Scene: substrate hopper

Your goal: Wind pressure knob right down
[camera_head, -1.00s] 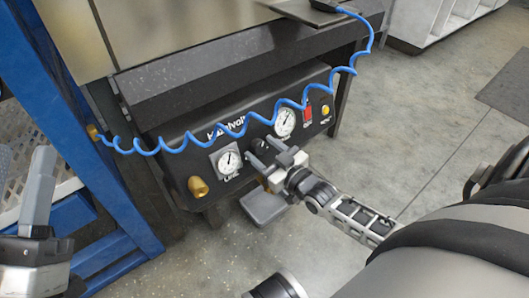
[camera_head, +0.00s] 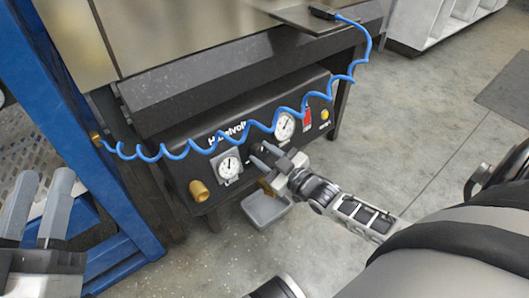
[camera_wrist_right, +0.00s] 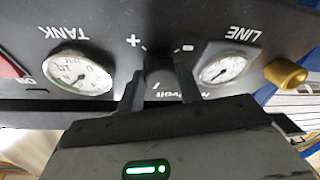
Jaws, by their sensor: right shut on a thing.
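The black pressure knob (camera_wrist_right: 158,66) sits on the compressor's dark panel between the LINE gauge (camera_wrist_right: 226,69) and the TANK gauge (camera_wrist_right: 77,75). In the right wrist view a plus and a minus mark flank it. My right gripper (camera_wrist_right: 160,85) is shut on the knob, one finger on each side. In the head view my right gripper (camera_head: 267,155) covers most of the knob. The LINE gauge (camera_head: 229,165) is left of it and the TANK gauge (camera_head: 284,127) is above right. My left gripper (camera_head: 38,205) is at the far left, fingers apart and empty.
A coiled blue hose (camera_head: 200,147) hangs across the front of the panel. A brass fitting (camera_head: 198,190) sticks out at the lower left. A red switch (camera_head: 307,115) and a yellow button (camera_head: 325,114) are at the right. A blue post (camera_head: 75,120) stands at the left.

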